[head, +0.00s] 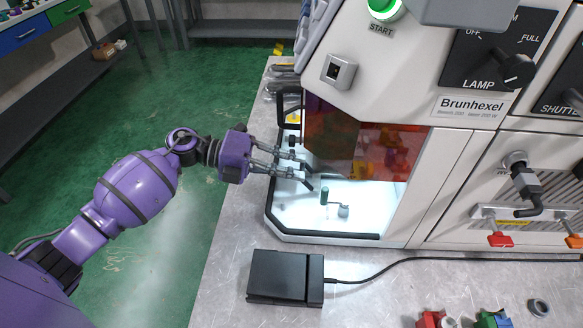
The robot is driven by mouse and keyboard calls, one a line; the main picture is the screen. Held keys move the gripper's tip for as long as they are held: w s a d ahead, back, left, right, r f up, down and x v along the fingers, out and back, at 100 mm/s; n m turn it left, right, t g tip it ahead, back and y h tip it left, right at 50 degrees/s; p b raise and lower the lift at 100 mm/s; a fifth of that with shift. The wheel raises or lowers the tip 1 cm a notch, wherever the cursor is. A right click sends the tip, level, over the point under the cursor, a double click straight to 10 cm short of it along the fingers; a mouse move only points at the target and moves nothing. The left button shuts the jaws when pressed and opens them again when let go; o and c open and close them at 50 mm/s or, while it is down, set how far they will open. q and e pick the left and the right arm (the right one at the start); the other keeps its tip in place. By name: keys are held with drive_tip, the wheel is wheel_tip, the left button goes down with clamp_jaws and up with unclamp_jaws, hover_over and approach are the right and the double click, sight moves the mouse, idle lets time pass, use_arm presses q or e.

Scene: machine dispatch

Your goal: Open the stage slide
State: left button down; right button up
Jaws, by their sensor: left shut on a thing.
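The Brunhexel machine (400,60) fills the right half of the head view. My right gripper is not in view.
A black box (285,277) with a cable lies on the metal bench (225,265) in front of the machine. A black loop handle (281,108) is just above my gripper. Coloured connectors (490,319) and a ring (538,308) lie at the lower right. Green floor is clear at left.

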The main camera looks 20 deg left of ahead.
use_arm(q)
drive_tip(key=shift+a, duration=0.2)
drive_tip(key=f+b+v, duration=0.1)
drive_tip(key=v, duration=0.3)
drive_tip(key=f+v, duration=0.1)
drive_tip(key=v, duration=0.4)
drive_tip(key=f+b+v, duration=0.1)
drive_tip(key=v, duration=0.3)
drive_tip(key=shift+s+a+b, duration=0.3)
drive_tip(key=shift+s+a, duration=0.05)
drive_tip(key=shift+a, duration=0.35)
drive_tip(key=shift+s+a+r, duration=0.1)
drive_tip(key=shift+a, duration=0.4)
drive_tip(key=c, duration=1.8)
unclamp_jaws()
drive_tip(key=shift+c, duration=0.2)
drive_tip(key=v, duration=1.2)
